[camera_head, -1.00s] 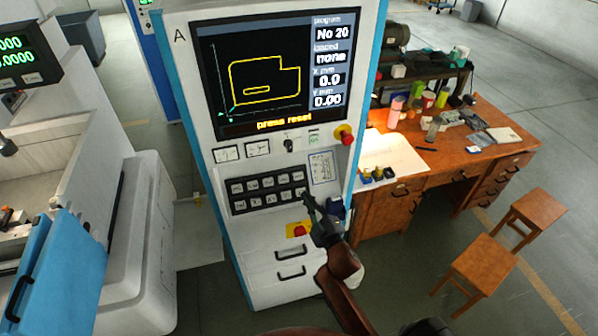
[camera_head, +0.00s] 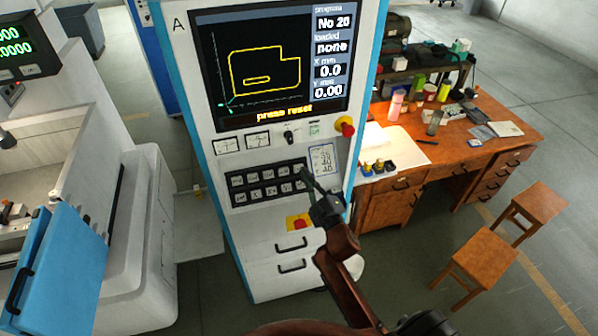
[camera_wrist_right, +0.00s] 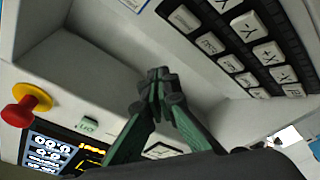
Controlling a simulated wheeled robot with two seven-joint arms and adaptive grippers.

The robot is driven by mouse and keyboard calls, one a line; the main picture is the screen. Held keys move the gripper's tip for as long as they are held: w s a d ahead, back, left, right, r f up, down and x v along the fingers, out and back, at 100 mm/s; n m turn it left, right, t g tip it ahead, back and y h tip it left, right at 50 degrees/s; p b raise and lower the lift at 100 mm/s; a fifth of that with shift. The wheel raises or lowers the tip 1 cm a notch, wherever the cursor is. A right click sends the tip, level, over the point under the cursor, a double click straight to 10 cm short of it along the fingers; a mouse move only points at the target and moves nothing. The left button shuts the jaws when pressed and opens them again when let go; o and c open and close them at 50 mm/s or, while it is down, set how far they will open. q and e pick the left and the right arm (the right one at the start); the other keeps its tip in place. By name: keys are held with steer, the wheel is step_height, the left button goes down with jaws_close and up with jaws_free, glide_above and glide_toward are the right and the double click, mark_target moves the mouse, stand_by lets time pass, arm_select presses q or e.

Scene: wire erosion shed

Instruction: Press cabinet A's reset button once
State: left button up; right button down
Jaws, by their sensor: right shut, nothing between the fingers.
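Cabinet A (camera_head: 225,165) is a tall white cabinet with blue edges and a letter A at its top left. Its screen (camera_head: 270,65) reads "press reset". Below is a black key panel (camera_head: 268,183) with two rows of pale keys; it also shows at the upper right of the wrist view (camera_wrist_right: 233,43). I cannot tell which key is marked reset. My right gripper (camera_head: 306,172) is shut and empty, its tips at the panel's upper right corner. In the wrist view its fingertips (camera_wrist_right: 160,78) are beside the keys, contact unclear. My left gripper is out of view.
A red knob on a yellow base (camera_head: 345,127) sticks out right of the keys. Another red button on a yellow plate (camera_head: 299,223) sits below them. A wooden desk (camera_head: 460,150) and stools (camera_head: 482,255) stand at the right. A white machine (camera_head: 140,230) stands at the left.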

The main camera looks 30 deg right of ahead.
mark_target(299, 168)
steer(key=shift+w+d+f+b, duration=0.2)
steer(key=shift+w+f+b, duration=0.4)
steer(key=shift+w, duration=0.2)
steer(key=shift+w+d+f+b, duration=0.2)
steer(key=shift+w+f+b, duration=0.25)
steer(key=shift+w+f, duration=0.25)
steer(key=shift+w+d+f+b, duration=0.2)
steer(key=shift+w+f+b, duration=0.35)
steer(key=shift+w, duration=0.3)
steer(key=shift+w, duration=0.1)
steer(key=shift+w+f, duration=0.2)
steer(key=shift+w, duration=0.05)
steer(key=shift+w+d+f+b, duration=0.1)
steer(key=shift+w+f+b, duration=0.15)
steer(key=shift+w+b, duration=0.05)
stand_by(0.4)
steer(key=shift+s+r, duration=0.1)
steer(key=shift+s+r+p, duration=0.4)
steer(key=shift+s+p, duration=0.15)
steer(key=shift+p, duration=0.1)
